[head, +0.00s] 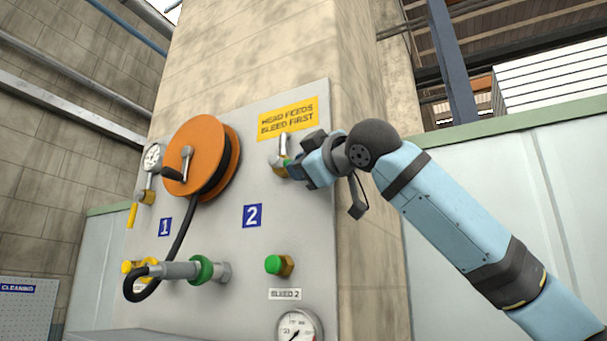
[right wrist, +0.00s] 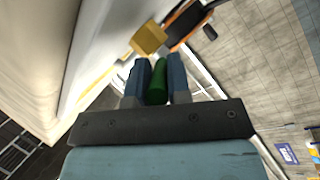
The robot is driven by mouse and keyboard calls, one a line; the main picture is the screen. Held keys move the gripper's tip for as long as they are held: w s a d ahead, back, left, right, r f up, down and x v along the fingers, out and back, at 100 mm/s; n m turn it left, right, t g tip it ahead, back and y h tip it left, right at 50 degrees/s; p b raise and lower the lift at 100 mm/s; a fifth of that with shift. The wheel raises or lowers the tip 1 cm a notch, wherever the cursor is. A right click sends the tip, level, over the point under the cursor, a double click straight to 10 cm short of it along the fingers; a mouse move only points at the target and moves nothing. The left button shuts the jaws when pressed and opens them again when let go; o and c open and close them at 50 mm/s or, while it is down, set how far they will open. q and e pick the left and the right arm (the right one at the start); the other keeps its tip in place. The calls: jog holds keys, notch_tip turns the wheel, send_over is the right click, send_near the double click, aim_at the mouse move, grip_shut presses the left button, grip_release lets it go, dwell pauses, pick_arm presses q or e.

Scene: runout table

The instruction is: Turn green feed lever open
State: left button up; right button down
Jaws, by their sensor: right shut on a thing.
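The green feed lever (right wrist: 157,88) sits between the two blue fingers of my right gripper (right wrist: 158,76), which is shut on it. Beyond the fingertips in the right wrist view is a brass valve body (right wrist: 149,38). In the head view my right gripper (head: 293,170) is at the valve on the upper right of the grey panel (head: 225,250), just below the yellow sign. Only a small bit of green (head: 286,162) shows there. The fingers hide most of the lever, so its angle is unclear. My left gripper is not in view.
An orange hose reel (head: 212,140) with a black hose stands out from the panel's upper left. A grey nozzle with a green ring (head: 203,270), a green-capped bleed fitting (head: 275,264) and a gauge (head: 298,328) sit lower. A yellow sign (head: 288,117) is above the valve.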

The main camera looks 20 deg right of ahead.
jog(key=shift+w+a+f+m+t+b, duration=0.2)
jog(key=shift+f+m+t+b, duration=0.2)
jog(key=shift+f+t+b, duration=0.4)
jog(key=shift+r+b, duration=0.1)
jog(key=shift+b, duration=0.25)
jog(key=shift+a+m+t, duration=0.1)
jog(key=shift+m+t, duration=0.2)
jog(key=shift+t, duration=0.2)
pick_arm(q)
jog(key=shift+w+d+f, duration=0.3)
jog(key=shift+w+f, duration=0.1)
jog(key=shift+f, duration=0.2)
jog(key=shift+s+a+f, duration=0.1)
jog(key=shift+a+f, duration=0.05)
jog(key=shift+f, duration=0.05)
pick_arm(e)
jog(key=c, duration=1.1)
grip_release()
